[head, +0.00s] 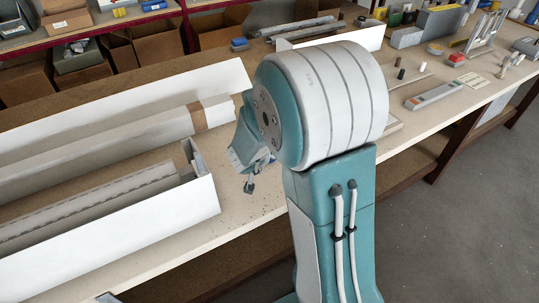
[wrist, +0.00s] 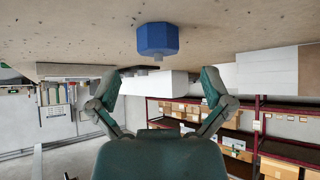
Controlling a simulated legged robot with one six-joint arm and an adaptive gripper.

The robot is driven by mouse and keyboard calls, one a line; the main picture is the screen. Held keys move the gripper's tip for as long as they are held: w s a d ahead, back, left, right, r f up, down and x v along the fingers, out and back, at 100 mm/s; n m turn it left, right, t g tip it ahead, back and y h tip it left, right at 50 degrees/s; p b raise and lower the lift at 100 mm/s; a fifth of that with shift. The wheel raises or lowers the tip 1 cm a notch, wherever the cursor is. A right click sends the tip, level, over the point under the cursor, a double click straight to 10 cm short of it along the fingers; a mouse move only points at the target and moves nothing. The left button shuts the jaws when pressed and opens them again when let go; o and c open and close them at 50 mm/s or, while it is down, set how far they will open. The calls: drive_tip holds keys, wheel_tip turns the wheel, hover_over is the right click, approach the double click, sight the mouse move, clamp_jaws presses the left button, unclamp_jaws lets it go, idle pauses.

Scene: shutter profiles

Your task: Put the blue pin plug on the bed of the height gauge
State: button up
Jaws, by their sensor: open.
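The blue pin plug (wrist: 157,39) shows in the wrist view as a faceted blue block with a small grey stub. That view is upside down, so the plug stands on the bench surface at the top of the picture. My gripper (wrist: 159,88) has its two fingers spread wide, with nothing held between them. The plug lies ahead of the fingers, apart from them. In the head view my gripper (head: 250,165) hangs low over the bench beside the white boxes, partly hidden by my arm; I cannot make out the plug there. A grey metal frame (head: 487,32) at the far right may be the height gauge; I cannot tell.
Long white open boxes (head: 110,245) with profiles fill the bench's left. A small blue block (head: 239,44) lies at the back. A grey bar with coloured ends (head: 434,95) and small cylinders lie on the right. Shelves with cartons (head: 95,80) stand behind.

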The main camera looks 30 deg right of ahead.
drive_tip(key=x, duration=0.4)
drive_tip(key=shift+f, duration=0.15)
drive_tip(key=shift+d, duration=0.4)
drive_tip(key=shift+a, duration=0.3)
drive_tip(key=c, duration=1.1)
drive_tip(key=shift+a, duration=0.2)
drive_tip(key=shift+c, duration=1.1)
drive_tip(key=shift+d, duration=0.15)
drive_tip(key=shift+d, duration=0.1)
